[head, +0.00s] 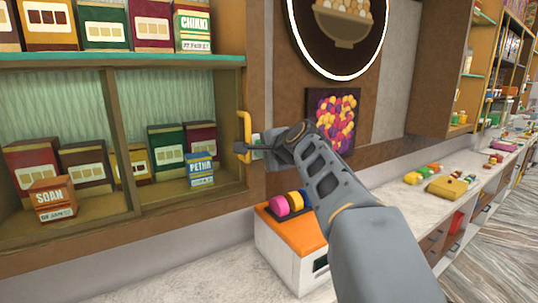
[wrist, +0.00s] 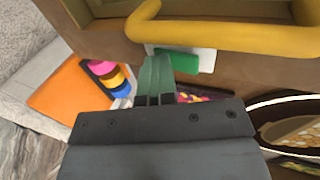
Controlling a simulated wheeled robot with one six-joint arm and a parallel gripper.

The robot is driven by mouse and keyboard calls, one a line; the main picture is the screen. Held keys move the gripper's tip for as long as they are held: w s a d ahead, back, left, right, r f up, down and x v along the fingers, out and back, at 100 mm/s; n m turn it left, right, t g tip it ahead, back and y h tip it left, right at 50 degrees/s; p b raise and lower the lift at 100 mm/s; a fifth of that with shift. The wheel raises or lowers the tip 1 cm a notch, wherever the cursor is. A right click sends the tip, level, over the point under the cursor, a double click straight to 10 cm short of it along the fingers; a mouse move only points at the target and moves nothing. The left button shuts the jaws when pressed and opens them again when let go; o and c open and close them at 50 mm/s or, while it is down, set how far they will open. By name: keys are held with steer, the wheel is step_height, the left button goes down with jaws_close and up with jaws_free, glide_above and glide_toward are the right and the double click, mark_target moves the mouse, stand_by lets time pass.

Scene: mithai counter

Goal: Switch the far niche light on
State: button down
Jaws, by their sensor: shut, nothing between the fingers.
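A small white plate with a green rocker (wrist: 183,61), which looks like a switch, sits on the brown wood beside a yellow handle (wrist: 230,38) in the wrist view. My gripper (wrist: 157,62) is shut and empty, its greenish fingertips at the left end of the plate; I cannot tell whether they touch it. In the head view my gripper (head: 246,147) is at the right post of the wooden niche cabinet (head: 120,135), by the yellow handle (head: 246,127). The plate is mostly hidden there. I cannot tell which niche light the rocker belongs to.
Sweet boxes, including a blue PETHA box (head: 200,170) and an orange SOAN box (head: 53,199), stand in the niche. An orange-topped white box (head: 284,237) with colored discs is under my arm. A round sign (head: 342,30) hangs above; the counter (head: 190,268) front is clear.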

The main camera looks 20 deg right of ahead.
steer(key=shift+w+r+p, duration=0.1)
steer(key=shift+r+p, duration=0.6)
steer(key=shift+r, duration=0.2)
steer(key=shift+f, duration=0.1)
steer(key=shift+d, duration=0.1)
